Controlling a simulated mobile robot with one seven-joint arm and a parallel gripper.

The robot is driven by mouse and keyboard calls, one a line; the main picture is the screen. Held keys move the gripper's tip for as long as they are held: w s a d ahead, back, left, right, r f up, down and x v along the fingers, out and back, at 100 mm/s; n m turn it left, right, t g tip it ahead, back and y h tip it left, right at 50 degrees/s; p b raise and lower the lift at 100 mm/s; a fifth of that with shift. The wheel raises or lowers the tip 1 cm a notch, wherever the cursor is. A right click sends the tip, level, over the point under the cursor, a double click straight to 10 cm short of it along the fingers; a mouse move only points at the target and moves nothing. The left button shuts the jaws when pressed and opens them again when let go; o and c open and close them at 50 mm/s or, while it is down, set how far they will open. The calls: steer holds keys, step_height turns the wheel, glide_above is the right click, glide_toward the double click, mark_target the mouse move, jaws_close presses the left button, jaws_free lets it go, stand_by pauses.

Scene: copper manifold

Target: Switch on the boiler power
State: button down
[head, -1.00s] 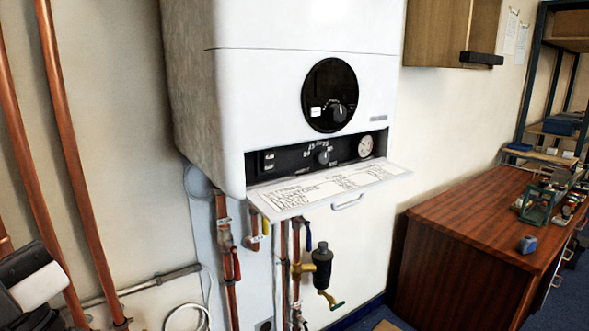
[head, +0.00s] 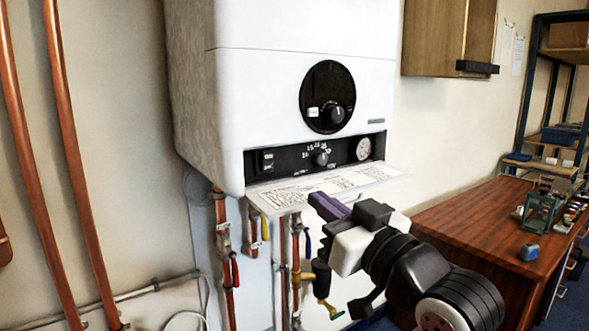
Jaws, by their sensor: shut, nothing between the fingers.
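The white boiler (head: 270,75) hangs on the wall with its lower flap (head: 325,186) folded down, showing a black control panel (head: 290,158). A small switch (head: 267,161) sits at the panel's left end. A knob (head: 321,159) is in the panel's middle and a round gauge (head: 363,149) at its right. Above is a round black dial (head: 328,97) with a knob and a white label. My gripper (head: 328,206) is in front of the flap's lower edge, below the panel, pointing up and left. Its fingers are together and empty. The switch's position is too small to tell.
Copper pipes (head: 68,160) run up the wall at left. Valves and pipes (head: 228,250) hang under the boiler. A wooden desk (head: 480,225) stands at right, below a wall cabinet (head: 449,35). The space before the panel's left end is clear.

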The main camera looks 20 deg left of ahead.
mark_target(267, 159)
steer(key=shift+d, duration=0.1)
steer(key=p+x, duration=0.3)
steer(key=x, duration=1.1)
steer(key=shift+p, duration=0.35)
